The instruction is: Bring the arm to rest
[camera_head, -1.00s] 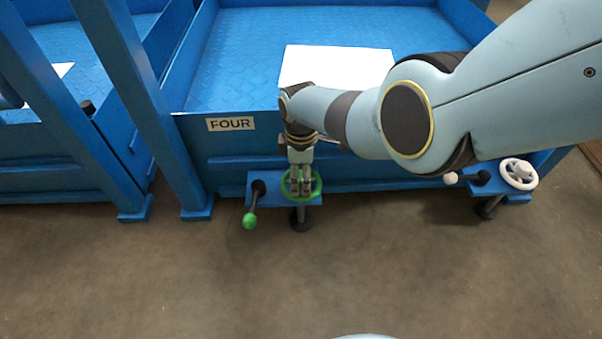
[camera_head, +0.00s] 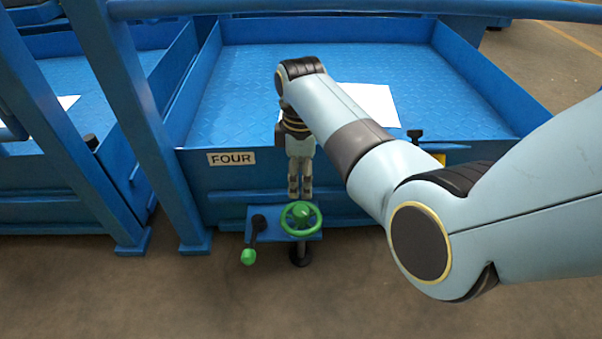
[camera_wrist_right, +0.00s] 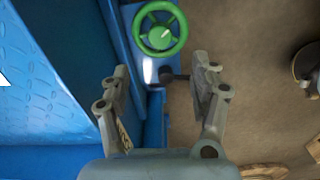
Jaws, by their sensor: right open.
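My right gripper (camera_head: 300,188) hangs fingers down in front of the blue tray wall, just above and behind the green handwheel (camera_head: 301,218). It is apart from the wheel and holds nothing. In the right wrist view the two fingers of this gripper (camera_wrist_right: 163,90) are spread, and the green handwheel (camera_wrist_right: 160,29) lies beyond them at the top. My right arm (camera_head: 375,165) reaches in from the right side of the head view. My left gripper does not show.
The handwheel sits on a blue bracket (camera_head: 269,210) beside a lever with a green knob (camera_head: 248,256). Behind stands a blue tray labelled FOUR (camera_head: 231,158) with a white sheet (camera_head: 369,98) on it. Blue posts (camera_head: 142,130) rise at the left. The floor in front is clear.

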